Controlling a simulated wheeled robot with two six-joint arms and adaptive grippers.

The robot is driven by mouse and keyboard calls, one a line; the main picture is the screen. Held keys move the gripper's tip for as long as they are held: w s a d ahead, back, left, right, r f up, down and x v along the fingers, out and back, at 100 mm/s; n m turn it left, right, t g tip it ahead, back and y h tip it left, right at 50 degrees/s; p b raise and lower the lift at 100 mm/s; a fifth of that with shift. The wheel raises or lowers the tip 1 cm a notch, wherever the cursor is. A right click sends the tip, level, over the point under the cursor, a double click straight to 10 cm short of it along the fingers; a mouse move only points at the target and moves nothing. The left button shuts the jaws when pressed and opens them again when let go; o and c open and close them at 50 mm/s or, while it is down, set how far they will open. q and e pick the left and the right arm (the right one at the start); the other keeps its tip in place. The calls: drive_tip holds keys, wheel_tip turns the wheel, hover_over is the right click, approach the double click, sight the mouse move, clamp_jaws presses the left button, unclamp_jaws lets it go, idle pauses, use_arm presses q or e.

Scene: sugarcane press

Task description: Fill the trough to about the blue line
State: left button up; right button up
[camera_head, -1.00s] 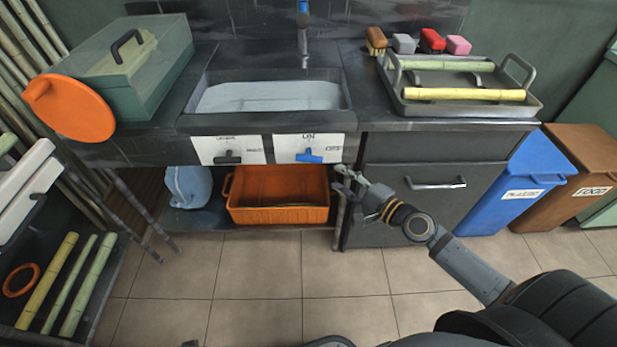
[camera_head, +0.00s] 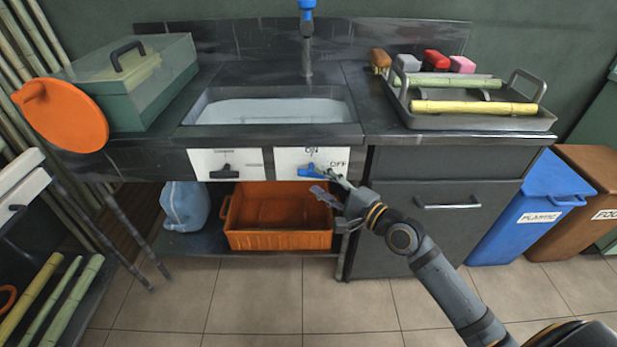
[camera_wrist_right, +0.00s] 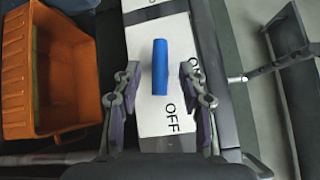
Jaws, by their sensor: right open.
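The trough (camera_head: 196,110) is the sink set into the dark counter. It holds pale water (camera_head: 272,112), with a strip of inner wall bare above it. I cannot make out a blue line. The tap (camera_head: 307,45) stands behind it; I see no clear stream. A blue lever (camera_head: 309,171) sits on a white ON/OFF panel (camera_head: 286,158) under the trough. In the right wrist view the blue lever (camera_wrist_right: 160,67) lies along the OFF direction. My right gripper (camera_wrist_right: 160,90) is open, its fingers on either side of the lever with gaps. My left gripper is out of view.
A second white panel (camera_head: 240,163) with a dark lever (camera_head: 224,171) is to the left. An orange crate (camera_head: 277,242) and a blue jug (camera_head: 185,206) stand on the shelf below. A tray (camera_head: 480,123) with cane lies on the right counter.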

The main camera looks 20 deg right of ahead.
sight(312, 176)
drive_tip(key=b+x, duration=0.1)
drive_tip(key=x, duration=0.4)
drive_tip(key=shift+w+f, duration=0.1)
clamp_jaws()
